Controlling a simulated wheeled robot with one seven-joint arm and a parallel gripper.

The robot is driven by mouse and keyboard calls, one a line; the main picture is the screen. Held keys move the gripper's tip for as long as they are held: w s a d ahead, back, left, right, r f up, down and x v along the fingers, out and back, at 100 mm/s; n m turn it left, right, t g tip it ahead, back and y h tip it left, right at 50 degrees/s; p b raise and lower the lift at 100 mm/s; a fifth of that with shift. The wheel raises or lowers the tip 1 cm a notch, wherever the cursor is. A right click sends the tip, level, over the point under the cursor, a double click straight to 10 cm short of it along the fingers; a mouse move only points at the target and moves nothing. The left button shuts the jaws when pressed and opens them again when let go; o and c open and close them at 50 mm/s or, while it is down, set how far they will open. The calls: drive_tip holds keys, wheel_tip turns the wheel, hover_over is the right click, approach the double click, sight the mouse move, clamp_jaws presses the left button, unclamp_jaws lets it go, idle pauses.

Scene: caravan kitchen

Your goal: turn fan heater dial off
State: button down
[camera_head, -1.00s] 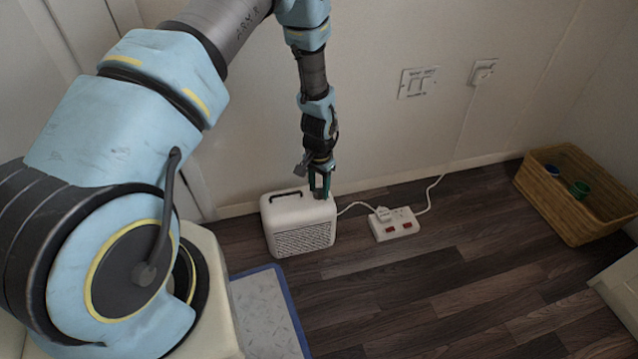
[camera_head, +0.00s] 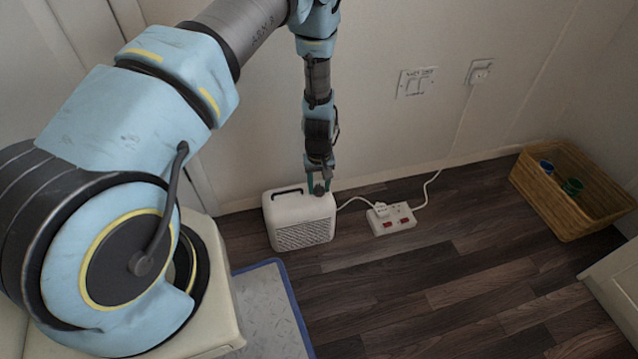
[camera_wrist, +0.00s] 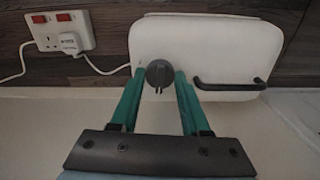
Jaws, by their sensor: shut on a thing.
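The white fan heater (camera_head: 302,222) stands on the dark wood floor against the wall, with a grille on its front. In the wrist view its top (camera_wrist: 205,50) shows a dark handle (camera_wrist: 230,84) and a round grey dial (camera_wrist: 159,73). The dial also shows in the head view (camera_head: 319,188). My gripper (camera_head: 319,184) points down at the heater's top. In the wrist view its two green fingers (camera_wrist: 158,78) stand on either side of the dial, shut on it. The dial's markings are too small to read.
A white power strip (camera_head: 393,218) with red switches lies right of the heater, its cables beside it. A wicker basket (camera_head: 540,203) stands at the far right. A blue-edged grey mat (camera_head: 262,315) lies in front. The middle floor is clear.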

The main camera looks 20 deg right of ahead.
sight(319, 187)
drive_tip(key=shift+n, duration=0.6)
drive_tip(key=shift+c, duration=1.8)
unclamp_jaws()
drive_tip(key=shift+r, duration=0.1)
wheel_tip(319, 187, up, 11)
drive_tip(key=p, duration=0.2)
drive_tip(key=shift+f+p, duration=0.2)
drive_tip(key=shift+p, duration=0.1)
